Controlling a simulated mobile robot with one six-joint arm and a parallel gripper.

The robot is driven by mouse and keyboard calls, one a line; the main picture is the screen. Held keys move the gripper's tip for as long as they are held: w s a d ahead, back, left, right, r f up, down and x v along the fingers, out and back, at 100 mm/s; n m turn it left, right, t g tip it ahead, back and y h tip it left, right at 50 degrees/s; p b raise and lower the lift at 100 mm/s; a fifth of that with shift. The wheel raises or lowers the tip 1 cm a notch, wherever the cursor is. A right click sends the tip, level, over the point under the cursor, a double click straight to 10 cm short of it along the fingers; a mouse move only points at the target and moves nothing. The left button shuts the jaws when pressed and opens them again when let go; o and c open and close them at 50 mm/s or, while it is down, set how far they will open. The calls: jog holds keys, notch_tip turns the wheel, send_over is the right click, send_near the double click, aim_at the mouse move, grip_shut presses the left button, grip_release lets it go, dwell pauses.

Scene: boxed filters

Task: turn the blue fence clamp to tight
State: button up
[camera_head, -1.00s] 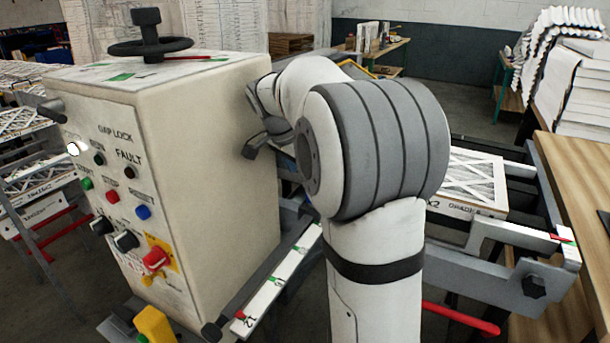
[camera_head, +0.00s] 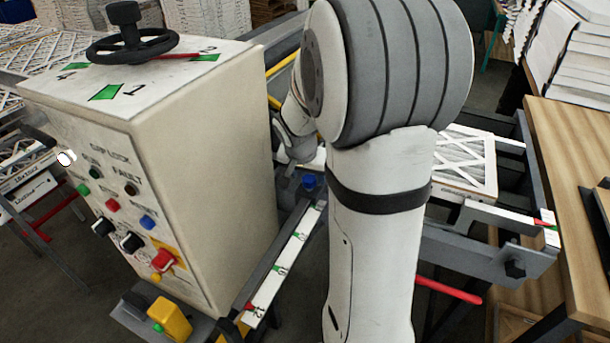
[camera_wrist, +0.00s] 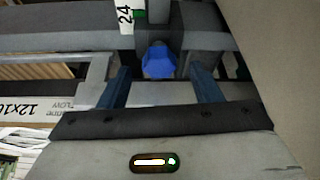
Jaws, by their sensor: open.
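The blue fence clamp (camera_head: 310,182) is a small blue knob on the grey rail, just right of the cream control box. It also shows in the wrist view (camera_wrist: 158,62), at the top middle on a grey block. My gripper (camera_wrist: 161,72) is open, with one dark blue finger on each side of the knob in the picture. The fingers look apart from the knob, and I cannot tell how far off it is in depth. In the head view my gripper is mostly hidden behind my arm and the box. No tight mark can be made out.
The cream control box (camera_head: 190,130) stands close on the left, with a black handwheel (camera_head: 132,45) on top. A marked scale (camera_head: 282,268) runs along the rail below the clamp. A boxed filter (camera_head: 466,165) lies at right, near a wooden table (camera_head: 570,150).

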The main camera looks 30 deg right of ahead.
jog(key=shift+x, duration=0.75)
jog(key=shift+c, duration=0.5)
